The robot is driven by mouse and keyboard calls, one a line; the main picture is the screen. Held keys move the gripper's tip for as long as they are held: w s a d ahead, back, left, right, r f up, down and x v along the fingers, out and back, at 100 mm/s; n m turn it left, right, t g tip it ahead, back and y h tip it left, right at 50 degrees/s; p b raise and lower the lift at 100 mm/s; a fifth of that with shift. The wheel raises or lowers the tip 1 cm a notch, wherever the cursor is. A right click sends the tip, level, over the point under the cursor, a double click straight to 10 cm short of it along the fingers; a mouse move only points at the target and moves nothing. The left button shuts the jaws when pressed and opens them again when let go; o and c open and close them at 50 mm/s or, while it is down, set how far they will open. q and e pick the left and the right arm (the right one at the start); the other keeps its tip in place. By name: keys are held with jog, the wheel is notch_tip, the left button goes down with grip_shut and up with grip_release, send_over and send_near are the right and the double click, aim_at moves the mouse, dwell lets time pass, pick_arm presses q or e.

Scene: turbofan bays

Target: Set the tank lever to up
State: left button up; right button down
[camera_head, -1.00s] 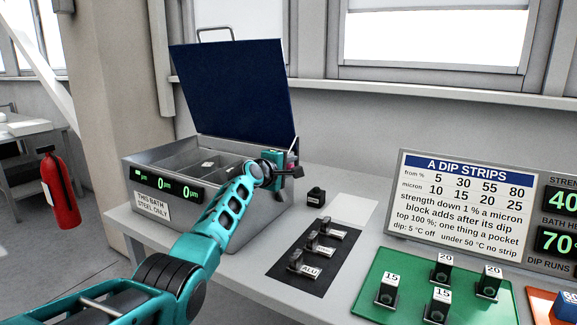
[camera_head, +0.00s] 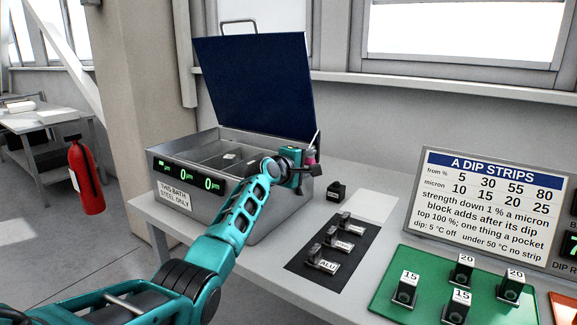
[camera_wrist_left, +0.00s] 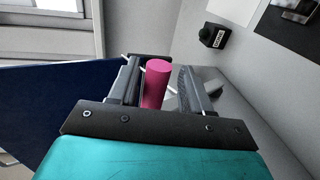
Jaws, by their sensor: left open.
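The tank (camera_head: 235,215) is a grey metal bath on the bench with its dark blue lid (camera_head: 255,85) raised. The lever has a pink grip (camera_head: 311,157), at the tank's right side near my left gripper (camera_head: 304,168). In the left wrist view the pink grip (camera_wrist_left: 156,84) stands between the two fingers of my left gripper (camera_wrist_left: 160,88), which are open with a gap at the right. Whether the left finger touches it I cannot tell. The lever's base is hidden. My right gripper is not in view.
A black mat (camera_head: 333,250) with several labelled blocks lies right of the tank. A small black block (camera_head: 336,191) stands behind it. A green tray (camera_head: 425,300) holds several numbered blocks, with a sign (camera_head: 490,205) behind. A fire extinguisher (camera_head: 86,178) is at the left.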

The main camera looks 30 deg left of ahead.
pick_arm(q)
jog(key=d+p+v, duration=0.1)
jog(key=v, duration=1)
jog(key=shift+a, duration=0.4)
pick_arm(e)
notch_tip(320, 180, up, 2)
pick_arm(q)
jog(key=shift+f, duration=0.1)
